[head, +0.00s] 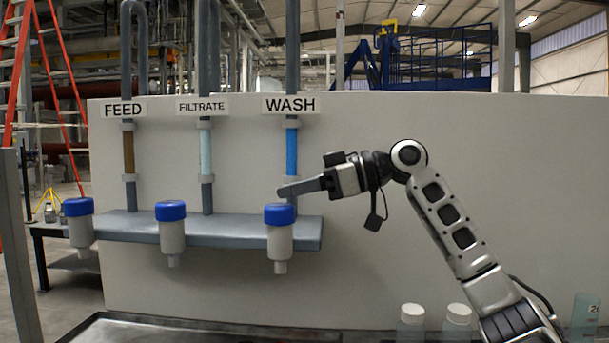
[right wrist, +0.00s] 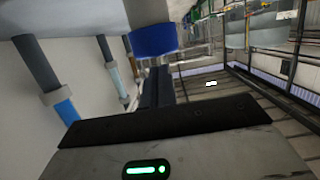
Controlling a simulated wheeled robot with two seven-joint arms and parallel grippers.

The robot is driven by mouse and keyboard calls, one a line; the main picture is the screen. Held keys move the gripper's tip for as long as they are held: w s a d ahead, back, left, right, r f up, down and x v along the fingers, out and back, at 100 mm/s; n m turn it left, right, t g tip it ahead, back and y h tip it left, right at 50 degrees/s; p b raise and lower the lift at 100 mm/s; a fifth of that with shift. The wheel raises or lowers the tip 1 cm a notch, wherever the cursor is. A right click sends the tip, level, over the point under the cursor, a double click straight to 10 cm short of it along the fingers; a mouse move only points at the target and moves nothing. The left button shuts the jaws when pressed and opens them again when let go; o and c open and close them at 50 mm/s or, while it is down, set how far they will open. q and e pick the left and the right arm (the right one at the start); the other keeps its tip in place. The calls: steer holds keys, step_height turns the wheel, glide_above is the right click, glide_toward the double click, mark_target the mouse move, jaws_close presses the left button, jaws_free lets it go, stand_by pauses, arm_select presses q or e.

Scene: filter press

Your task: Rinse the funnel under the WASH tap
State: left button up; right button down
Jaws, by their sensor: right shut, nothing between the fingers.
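The WASH tap (head: 279,240) hangs at the right end of the grey shelf, with a grey body and a blue cap. The WASH label (head: 291,105) is on the wall above it. My right gripper (head: 283,191) reaches in from the right, its shut, empty fingers level just above the blue cap. In the right wrist view the blue cap (right wrist: 153,40) shows just beyond the fingertips (right wrist: 157,72); whether they touch it I cannot tell. I see no funnel in either view. My left gripper is not in view.
The FEED tap (head: 80,228) and FILTRATE tap (head: 172,235) hang further left on the shelf (head: 235,229). Two white-capped bottles (head: 411,318) (head: 457,318) stand at the bottom right, near a pale green upright object (head: 584,315). A dark tray edge (head: 200,325) runs below.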

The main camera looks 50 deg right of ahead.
mark_target(294, 205)
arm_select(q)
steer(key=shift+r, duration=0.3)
arm_select(e)
steer(key=shift+f, duration=0.35)
step_height(294, 205, down, 2)
steer(key=shift+b, duration=0.95)
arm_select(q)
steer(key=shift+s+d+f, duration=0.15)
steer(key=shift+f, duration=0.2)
arm_select(e)
steer(key=shift+a, duration=0.1)
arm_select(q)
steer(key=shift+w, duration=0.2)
arm_select(e)
steer(key=shift+f, duration=0.15)
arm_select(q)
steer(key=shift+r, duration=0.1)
